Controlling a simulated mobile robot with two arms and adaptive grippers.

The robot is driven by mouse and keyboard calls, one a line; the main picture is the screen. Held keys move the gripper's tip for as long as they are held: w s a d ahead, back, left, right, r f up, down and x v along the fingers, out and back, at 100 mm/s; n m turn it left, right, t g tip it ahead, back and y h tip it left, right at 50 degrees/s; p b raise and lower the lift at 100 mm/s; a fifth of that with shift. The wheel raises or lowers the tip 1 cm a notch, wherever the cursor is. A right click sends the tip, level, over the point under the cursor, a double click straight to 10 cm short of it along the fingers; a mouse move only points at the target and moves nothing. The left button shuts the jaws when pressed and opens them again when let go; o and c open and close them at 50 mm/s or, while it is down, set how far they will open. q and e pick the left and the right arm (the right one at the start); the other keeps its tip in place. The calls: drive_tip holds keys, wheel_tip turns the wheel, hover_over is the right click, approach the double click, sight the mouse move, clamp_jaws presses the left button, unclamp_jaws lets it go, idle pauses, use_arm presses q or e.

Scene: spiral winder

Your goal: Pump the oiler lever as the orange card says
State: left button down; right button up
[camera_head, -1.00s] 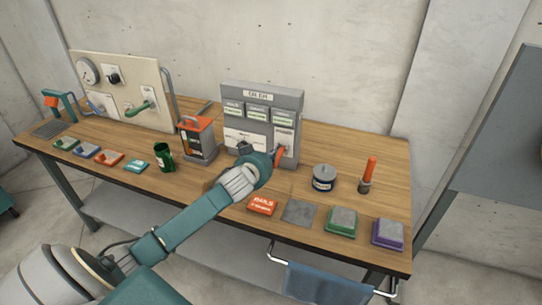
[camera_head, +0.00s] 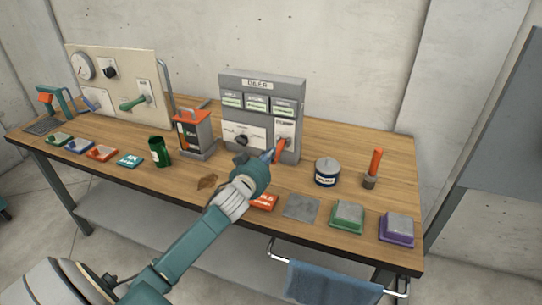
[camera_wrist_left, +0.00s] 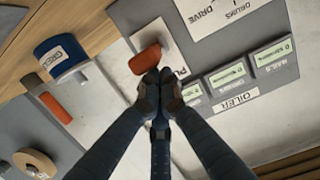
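The grey oiler (camera_head: 259,88) stands at the back of the bench, with three green-lit windows and a dark knob (camera_head: 241,140). Its lever has an orange handle (camera_head: 281,149) on the lower right of the front; the handle also shows in the left wrist view (camera_wrist_left: 146,61). My left gripper (camera_head: 269,156) is in front of the lever. In the wrist view its fingertips (camera_wrist_left: 158,84) are together, close by the handle; whether they touch it I cannot tell. The orange card (camera_head: 265,203) lies at the bench front, partly hidden by my gripper. My right gripper is not in view.
A blue-banded tin (camera_head: 327,172) and an orange-handled tool (camera_head: 373,168) stand to the right. A grey plate (camera_head: 300,207), a green block (camera_head: 346,215) and a purple block (camera_head: 396,228) line the front. An orange-framed lantern (camera_head: 194,133) and green cup (camera_head: 160,152) stand left.

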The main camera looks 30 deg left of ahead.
use_arm(q)
drive_tip(key=shift+t+y, duration=0.3)
drive_tip(key=shift+t, duration=0.2)
drive_tip(key=shift+s+f+b, duration=0.2)
drive_tip(key=shift+f+b, duration=2.05)
drive_tip(key=shift+f, duration=0.1)
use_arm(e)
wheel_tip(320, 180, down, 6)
use_arm(q)
drive_tip(key=shift+f, duration=0.1)
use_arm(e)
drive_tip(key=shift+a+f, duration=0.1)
